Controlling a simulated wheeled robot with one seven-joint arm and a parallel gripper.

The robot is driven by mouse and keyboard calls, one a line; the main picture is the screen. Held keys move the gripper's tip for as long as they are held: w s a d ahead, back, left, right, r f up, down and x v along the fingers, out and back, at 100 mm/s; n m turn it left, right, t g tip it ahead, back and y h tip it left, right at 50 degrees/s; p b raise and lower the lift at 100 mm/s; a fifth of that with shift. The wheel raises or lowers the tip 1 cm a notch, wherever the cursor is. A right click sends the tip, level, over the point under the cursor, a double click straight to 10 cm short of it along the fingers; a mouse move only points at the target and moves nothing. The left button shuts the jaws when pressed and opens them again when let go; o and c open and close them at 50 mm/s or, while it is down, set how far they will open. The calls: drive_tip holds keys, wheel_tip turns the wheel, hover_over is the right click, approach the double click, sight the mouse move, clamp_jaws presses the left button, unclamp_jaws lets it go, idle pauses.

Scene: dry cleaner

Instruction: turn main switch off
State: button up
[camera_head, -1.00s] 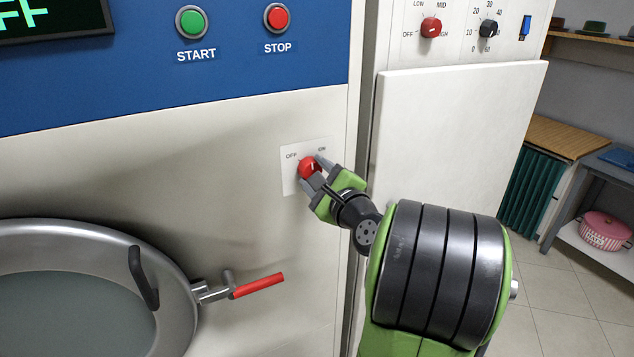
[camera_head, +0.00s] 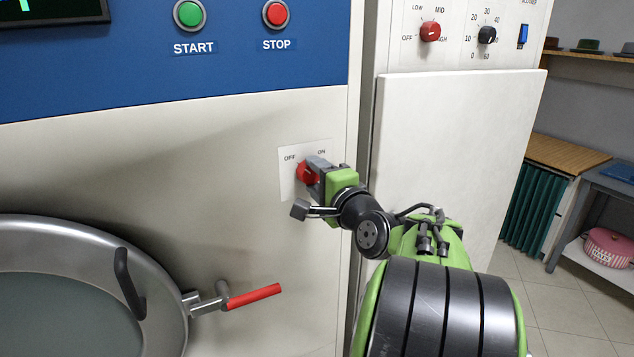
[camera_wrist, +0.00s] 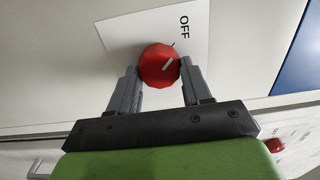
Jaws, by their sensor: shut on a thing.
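The main switch is a red rotary knob (camera_head: 303,173) on a white plate (camera_head: 288,186) marked OFF at left and ON at right. My gripper (camera_head: 313,173) is shut on the knob from the right. In the wrist view the red knob (camera_wrist: 159,64) sits between the two grey fingertips of my gripper (camera_wrist: 160,78). The ON label is not visible in the wrist view, and my fingers cover part of the knob in the head view.
START (camera_head: 189,14) and STOP (camera_head: 275,14) buttons are above on the blue panel. A red-handled lever (camera_head: 253,297) juts out beside the round door (camera_head: 165,260) at lower left. Right of the switch stands a neighbouring machine with a white panel (camera_head: 450,150).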

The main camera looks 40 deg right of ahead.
idle(0.4)
drive_tip(key=o, duration=1.1)
drive_tip(key=shift+c, duration=0.2)
drive_tip(key=b+v, duration=0.1)
drive_tip(key=v, duration=1.5)
drive_tip(key=shift+b, duration=0.35)
drive_tip(key=shift+w, duration=0.2)
